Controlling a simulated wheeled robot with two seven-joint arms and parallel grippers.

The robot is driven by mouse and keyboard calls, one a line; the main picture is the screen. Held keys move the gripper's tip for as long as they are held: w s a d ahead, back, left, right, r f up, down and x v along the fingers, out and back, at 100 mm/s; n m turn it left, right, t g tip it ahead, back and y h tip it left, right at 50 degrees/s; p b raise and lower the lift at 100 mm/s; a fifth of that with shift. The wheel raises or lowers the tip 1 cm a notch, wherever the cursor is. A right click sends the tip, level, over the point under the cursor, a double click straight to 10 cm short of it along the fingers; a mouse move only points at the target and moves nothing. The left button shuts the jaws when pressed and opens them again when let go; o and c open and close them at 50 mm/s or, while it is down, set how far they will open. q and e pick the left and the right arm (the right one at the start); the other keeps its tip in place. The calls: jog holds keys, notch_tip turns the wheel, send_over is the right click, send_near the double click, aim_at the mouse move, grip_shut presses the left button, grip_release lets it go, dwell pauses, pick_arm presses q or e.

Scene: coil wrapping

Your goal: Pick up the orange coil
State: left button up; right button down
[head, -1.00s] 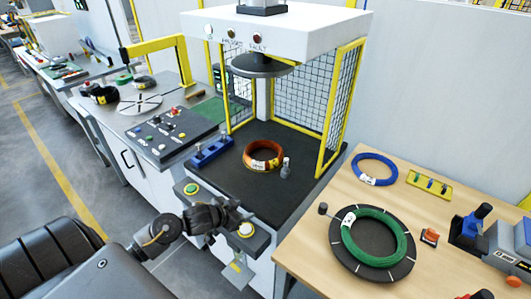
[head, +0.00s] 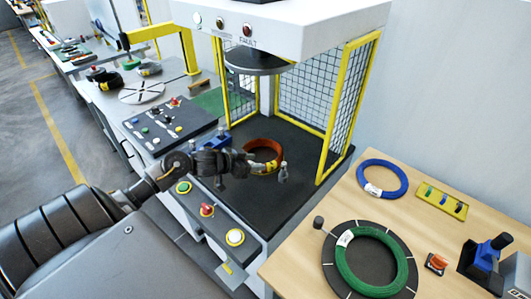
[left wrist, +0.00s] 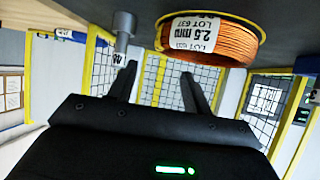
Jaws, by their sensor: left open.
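The orange coil (head: 279,152) lies flat on the dark bed of the press-like machine (head: 300,140), below its round plate. In the left wrist view the orange coil (left wrist: 225,40) appears at the top, inverted, with a white label. My left gripper (head: 252,164) is at the near-left side of the coil in the head view and hides part of it. In the left wrist view my left gripper (left wrist: 160,80) has its fingers apart with nothing between them. The coil is not between the fingers. My right gripper is not in view.
A small grey post (head: 283,173) stands close to the coil. Yellow-framed mesh guards (head: 347,110) flank the bed. A blue block (head: 208,143) sits at its left. A control panel (head: 207,210) runs along the front. The wooden table (head: 310,222) holds blue and green coils.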

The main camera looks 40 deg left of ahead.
aim_at(274, 161)
pick_arm(q)
jog(key=x, duration=0.3)
jog(key=shift+w+f, duration=0.2)
jog(key=shift+w, duration=0.05)
jog(key=shift+w+d+f, duration=0.15)
jog(key=shift+w+f, duration=0.25)
jog(key=shift+w, duration=0.2)
jog(key=shift+w+p, duration=0.1)
jog(key=shift+p, duration=0.25)
jog(key=shift+w+d+f, duration=0.1)
jog(key=shift+w+d, duration=0.1)
jog(key=shift+w, duration=0.15)
jog(key=p+x, duration=0.1)
jog(key=x, duration=0.3)
jog(key=shift+a+f, duration=0.1)
jog(key=shift+f, duration=0.05)
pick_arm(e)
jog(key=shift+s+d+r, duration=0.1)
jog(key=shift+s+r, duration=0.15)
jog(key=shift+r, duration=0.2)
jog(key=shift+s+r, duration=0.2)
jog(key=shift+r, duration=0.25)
pick_arm(q)
jog(key=shift+c, duration=0.2)
grip_shut()
jog(key=shift+w, duration=0.1)
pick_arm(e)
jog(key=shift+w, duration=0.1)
